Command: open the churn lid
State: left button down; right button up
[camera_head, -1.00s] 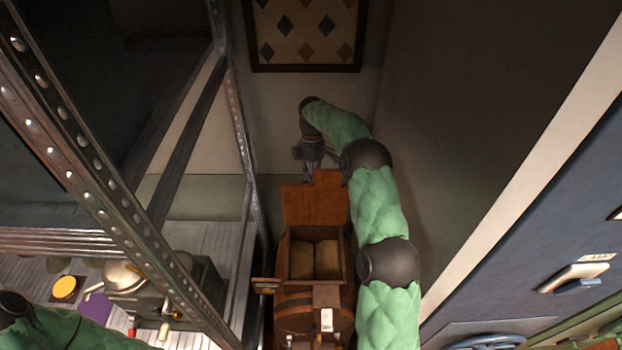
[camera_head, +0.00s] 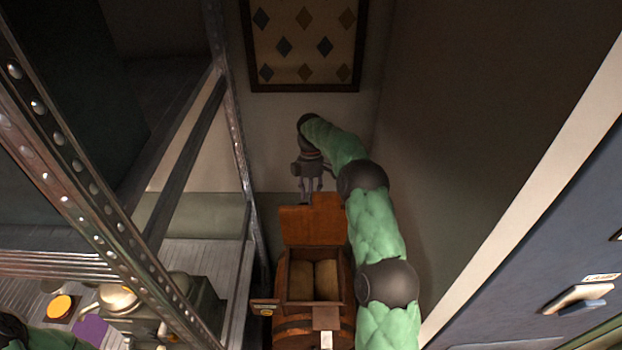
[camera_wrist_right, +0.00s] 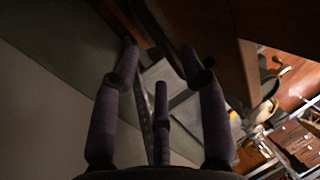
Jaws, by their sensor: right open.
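The churn (camera_head: 289,330) is a brown wooden barrel with dark bands and a square box opening on top, low in the middle of the head view. Its lid (camera_head: 312,226) stands raised at the back edge, and the opening shows a pale inside. My right gripper (camera_head: 310,198) is open and empty, just behind the lid's top edge, with fingers pointing down. In the right wrist view my right gripper (camera_wrist_right: 163,80) has its fingers spread, with a brown wooden panel beside the right finger; whether they touch is unclear. My left gripper is out of view.
A riveted metal shelf frame (camera_head: 100,185) stands close on the left, with a counter of small items (camera_head: 60,307) beyond it. A wall with a framed diamond picture (camera_head: 303,45) is behind the churn. A blue-grey cabinet (camera_head: 540,240) is at right.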

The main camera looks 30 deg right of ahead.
jog(key=v, duration=0.9)
jog(key=shift+r, duration=0.35)
jog(key=shift+w+f, duration=0.1)
